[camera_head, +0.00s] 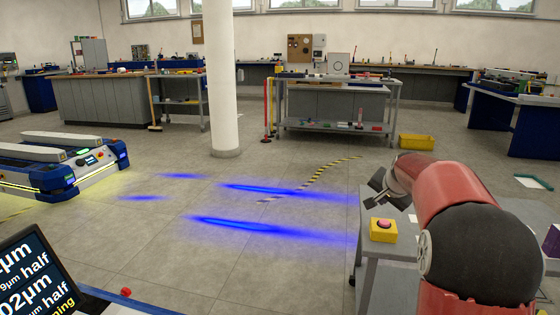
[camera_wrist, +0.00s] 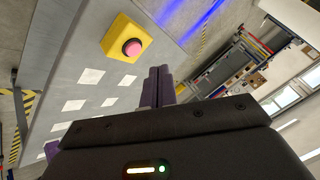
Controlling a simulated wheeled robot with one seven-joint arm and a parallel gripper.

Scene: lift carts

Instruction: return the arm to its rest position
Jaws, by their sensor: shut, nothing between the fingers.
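My red arm with a black joint reaches in from the right in the head view. My gripper (camera_head: 378,187) is at its far end, above the grey table (camera_head: 402,283), close to a yellow box with a red push button (camera_head: 383,229). In the wrist view my gripper (camera_wrist: 159,84) has its purple fingers shut together with nothing between them. The yellow button box (camera_wrist: 121,38) lies to the upper left of the fingers there, apart from them.
A blue and white lift cart (camera_head: 85,160) stands on the left, with blue light marks on the floor beside it. A white pillar (camera_head: 222,80) stands mid-room. A screen (camera_head: 35,275) is at lower left. White squares (camera_wrist: 90,76) mark the table. The middle floor is open.

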